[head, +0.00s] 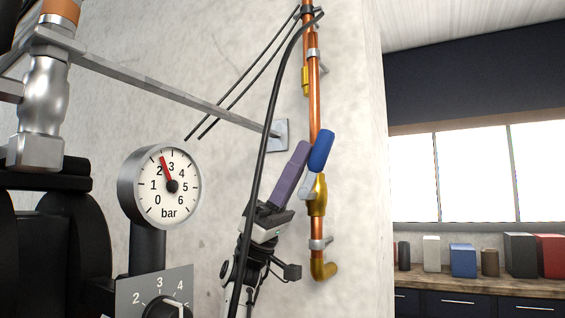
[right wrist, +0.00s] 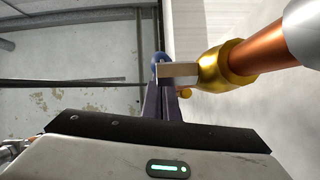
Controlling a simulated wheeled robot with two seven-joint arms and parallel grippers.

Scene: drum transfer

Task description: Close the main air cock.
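The air cock is a brass valve (head: 317,195) low on a vertical copper pipe at the wall corner. Its lever has a blue grip (head: 321,150) that points upward, tilted, in front of the pipe. In the right wrist view the blue grip (right wrist: 160,58) shows just beyond my fingertips, with a pale lever arm running to the brass body (right wrist: 218,70). My right gripper (head: 303,147) has purple fingers that lie close together, left of the grip. They look shut beside it, not around it; whether they touch cannot be told. My left gripper is not in view.
A pressure gauge (head: 168,186) reads between 2 and 3 bar. A dial panel (head: 155,295) stands below it. A grey bracket bar (head: 180,95) and black cables (head: 272,105) cross left of the pipe. A counter with several canisters (head: 463,260) is at the far right.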

